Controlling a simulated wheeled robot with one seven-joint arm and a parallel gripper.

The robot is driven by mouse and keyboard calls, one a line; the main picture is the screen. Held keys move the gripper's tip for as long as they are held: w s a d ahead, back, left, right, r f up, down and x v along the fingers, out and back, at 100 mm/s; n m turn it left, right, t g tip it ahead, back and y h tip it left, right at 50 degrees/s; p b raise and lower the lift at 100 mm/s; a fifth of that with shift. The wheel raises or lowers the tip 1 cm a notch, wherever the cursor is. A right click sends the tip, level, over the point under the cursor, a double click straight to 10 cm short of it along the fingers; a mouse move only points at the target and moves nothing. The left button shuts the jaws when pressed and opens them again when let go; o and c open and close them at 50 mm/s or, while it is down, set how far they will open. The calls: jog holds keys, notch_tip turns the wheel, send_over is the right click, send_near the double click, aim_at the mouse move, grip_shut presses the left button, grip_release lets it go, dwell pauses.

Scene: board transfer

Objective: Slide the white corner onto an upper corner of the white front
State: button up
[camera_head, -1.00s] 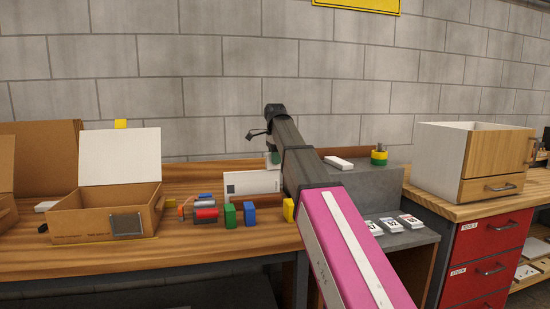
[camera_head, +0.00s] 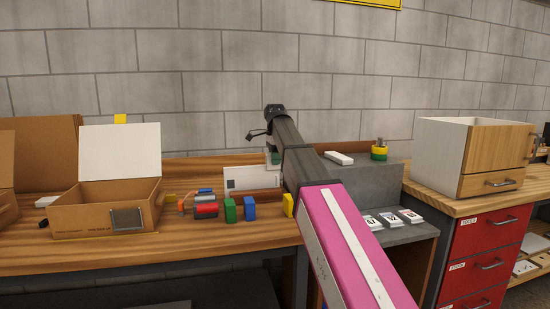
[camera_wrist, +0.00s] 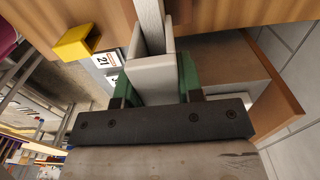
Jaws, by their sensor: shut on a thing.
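My gripper (camera_wrist: 152,88) has green fingers and is shut on the white corner (camera_wrist: 150,76), which shows between them in the wrist view. The white front (camera_head: 240,181) stands upright on the bench in the head view. Its upper right part lies just below and behind my gripper (camera_head: 274,158). In the wrist view the front's pale top edge (camera_wrist: 150,22) runs up to the white corner and lines up with it. I cannot tell whether the corner is around the edge or just above it. My arm hides the right end of the front in the head view.
An open cardboard box (camera_head: 90,215) stands at left. Green (camera_head: 230,211), blue (camera_head: 249,208) and yellow (camera_head: 288,204) blocks stand before the front. A grey block (camera_head: 375,185) with a white piece (camera_head: 339,158) on it is at right, behind several numbered tiles (camera_head: 391,220).

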aim_at(275, 167)
jog(key=shift+f, duration=1.8)
jog(key=o, duration=1)
jog(key=shift+o, duration=0.2)
notch_tip(275, 167, up, 11)
jog(key=shift+f, duration=0.15)
